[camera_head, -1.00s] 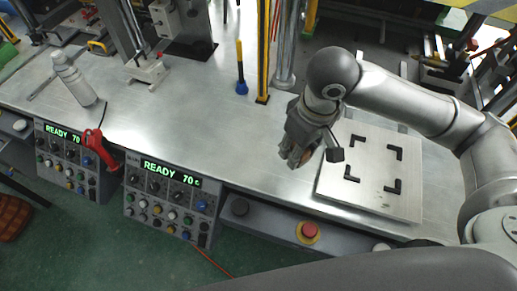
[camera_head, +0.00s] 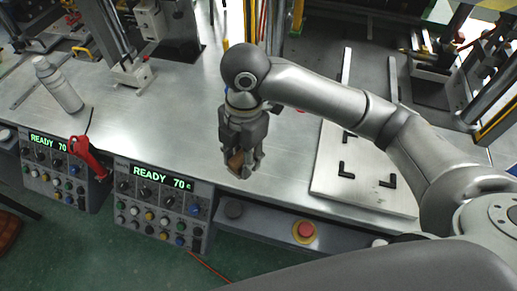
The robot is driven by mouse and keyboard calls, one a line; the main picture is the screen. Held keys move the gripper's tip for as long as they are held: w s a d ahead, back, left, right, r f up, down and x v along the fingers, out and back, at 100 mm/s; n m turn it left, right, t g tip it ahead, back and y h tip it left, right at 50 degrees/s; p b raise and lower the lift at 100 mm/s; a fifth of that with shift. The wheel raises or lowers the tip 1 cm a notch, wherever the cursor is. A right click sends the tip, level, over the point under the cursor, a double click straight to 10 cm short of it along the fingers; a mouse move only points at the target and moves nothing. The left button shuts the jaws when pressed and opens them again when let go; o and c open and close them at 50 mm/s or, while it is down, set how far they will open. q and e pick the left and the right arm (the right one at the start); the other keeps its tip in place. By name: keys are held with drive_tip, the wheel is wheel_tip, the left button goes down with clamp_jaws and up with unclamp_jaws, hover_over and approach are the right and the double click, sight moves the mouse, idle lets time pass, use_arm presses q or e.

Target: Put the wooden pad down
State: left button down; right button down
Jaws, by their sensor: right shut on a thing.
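My right gripper (camera_head: 241,168) is at the front middle of the steel table (camera_head: 180,115), pointing down. It is shut on the wooden pad (camera_head: 236,160), a small brown piece mostly hidden between the fingers. Whether the pad touches the tabletop or hangs just above it I cannot tell. My left gripper is out of view.
A square metal plate (camera_head: 371,190) with black corner brackets lies to the right, partly behind my right arm. Control panels (camera_head: 155,205) with green READY displays line the front edge. A white bottle (camera_head: 58,85), a red-handled tool (camera_head: 88,157) and a red button (camera_head: 305,230) are nearby.

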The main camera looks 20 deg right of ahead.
drive_tip(key=w+d+f, duration=0.2)
drive_tip(key=w, duration=0.1)
drive_tip(key=w+d+f+p, duration=0.1)
drive_tip(key=w+d+f, duration=0.1)
drive_tip(key=w+f, duration=0.1)
drive_tip(key=w+d+f+p, duration=0.1)
drive_tip(key=w+d+f, duration=0.2)
drive_tip(key=w, duration=0.1)
drive_tip(key=shift+w+f, duration=0.2)
drive_tip(key=shift+w, duration=0.15)
drive_tip(key=shift+w+d+f+p, duration=0.25)
drive_tip(key=shift+w+f+p, duration=0.15)
drive_tip(key=shift+f, duration=0.35)
wheel_tip(320, 180, down, 3)
drive_tip(key=shift+w+r+p, duration=0.1)
drive_tip(key=shift+p, duration=0.5)
drive_tip(key=shift+f, duration=0.2)
drive_tip(key=c, duration=1)
unclamp_jaws()
drive_tip(key=shift+f, duration=0.1)
drive_tip(key=shift+o, duration=0.2)
